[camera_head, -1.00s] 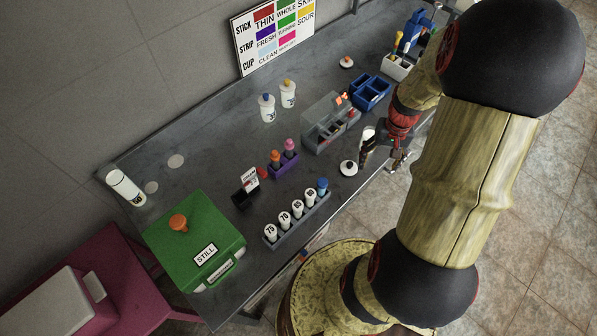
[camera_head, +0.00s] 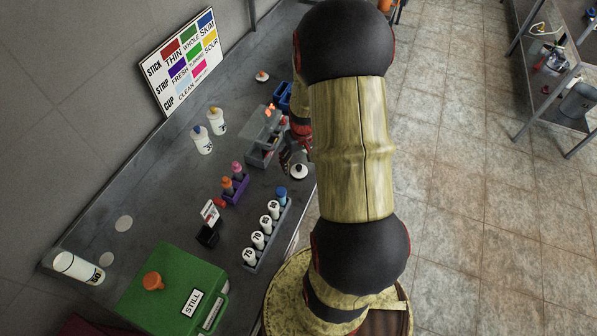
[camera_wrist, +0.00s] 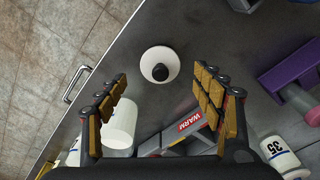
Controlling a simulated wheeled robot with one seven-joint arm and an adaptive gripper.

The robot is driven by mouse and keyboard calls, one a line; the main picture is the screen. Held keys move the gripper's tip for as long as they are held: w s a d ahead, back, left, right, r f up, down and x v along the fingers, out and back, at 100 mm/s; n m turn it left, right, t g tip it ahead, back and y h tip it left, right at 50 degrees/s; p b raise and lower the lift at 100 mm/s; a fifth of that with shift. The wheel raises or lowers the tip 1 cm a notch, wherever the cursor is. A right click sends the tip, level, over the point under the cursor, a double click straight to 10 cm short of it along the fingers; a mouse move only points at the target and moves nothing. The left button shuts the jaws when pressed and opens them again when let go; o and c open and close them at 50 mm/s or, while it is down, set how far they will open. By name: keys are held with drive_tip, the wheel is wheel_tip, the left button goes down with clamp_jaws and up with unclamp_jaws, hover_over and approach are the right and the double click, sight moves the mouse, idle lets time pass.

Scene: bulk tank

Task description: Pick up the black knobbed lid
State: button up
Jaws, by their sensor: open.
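The black knobbed lid is a round white lid with a black knob (camera_head: 298,172). It lies on the grey bench near its front edge, and it also shows in the wrist view (camera_wrist: 146,59). My gripper (camera_wrist: 160,84) is open and empty. In the wrist view the lid sits ahead of the gap between the two fingers, apart from both. In the head view my gripper (camera_head: 289,160) is close beside the lid, partly hidden by my arm.
A white cylinder (camera_wrist: 119,125) is by the left finger. Another lid, red-knobbed (camera_head: 262,76), lies farther back.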

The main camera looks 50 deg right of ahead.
sight(299, 166)
wheel_tip(299, 166, down, 3)
drive_tip(key=shift+w+f, duration=0.1)
drive_tip(key=c, duration=0.3)
drive_tip(key=c, duration=0.7)
drive_tip(key=shift+r, duration=0.2)
